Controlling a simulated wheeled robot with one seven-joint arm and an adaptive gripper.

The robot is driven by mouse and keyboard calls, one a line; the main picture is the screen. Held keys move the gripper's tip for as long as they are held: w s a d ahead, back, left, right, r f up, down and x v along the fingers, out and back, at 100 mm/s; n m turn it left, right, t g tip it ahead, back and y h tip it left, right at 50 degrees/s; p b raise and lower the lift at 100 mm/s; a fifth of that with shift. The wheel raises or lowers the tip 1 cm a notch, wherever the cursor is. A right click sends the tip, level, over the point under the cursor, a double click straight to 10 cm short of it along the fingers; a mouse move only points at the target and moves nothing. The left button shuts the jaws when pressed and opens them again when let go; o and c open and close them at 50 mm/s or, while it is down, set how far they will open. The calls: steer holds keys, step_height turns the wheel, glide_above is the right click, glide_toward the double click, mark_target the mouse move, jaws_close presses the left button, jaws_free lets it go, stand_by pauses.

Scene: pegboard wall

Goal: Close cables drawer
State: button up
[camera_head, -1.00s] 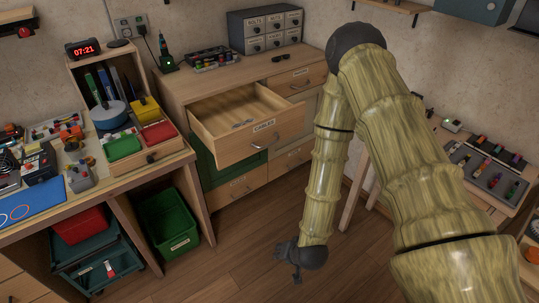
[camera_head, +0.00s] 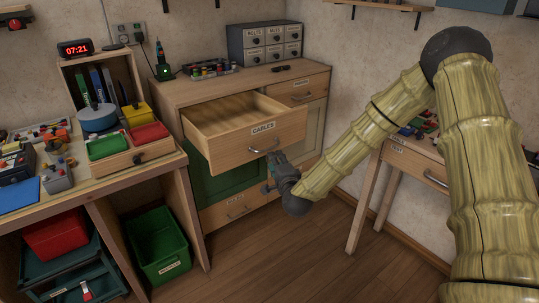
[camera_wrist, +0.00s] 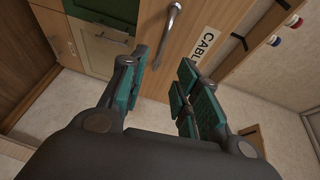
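The cables drawer (camera_head: 228,153) is pulled well out of the wooden cabinet, and its inside shows from above. Its front carries a "CABLES" label (camera_head: 263,127) and a curved metal handle (camera_head: 262,149). My gripper (camera_head: 277,165) is at the drawer front, just below and right of the handle. In the wrist view my gripper (camera_wrist: 158,72) has its teal-padded fingers spread with nothing between them. The handle (camera_wrist: 173,18) lies just beyond the fingertips there, and the label (camera_wrist: 207,45) is to its right. I cannot tell whether the fingers touch the drawer front.
A workbench (camera_head: 120,172) with trays and tools stands at the left, with a green bin (camera_head: 160,250) below it. A grey small-drawer unit (camera_head: 262,43) stands on the cabinet top. Another table (camera_head: 412,160) is at the right. Floor (camera_head: 290,260) in front is clear.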

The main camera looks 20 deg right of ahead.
mark_target(269, 149)
steer(key=w, duration=0.7)
steer(key=w+f, duration=0.1)
steer(key=w, duration=0.2)
steer(key=shift+w+d, duration=0.25)
jaws_close()
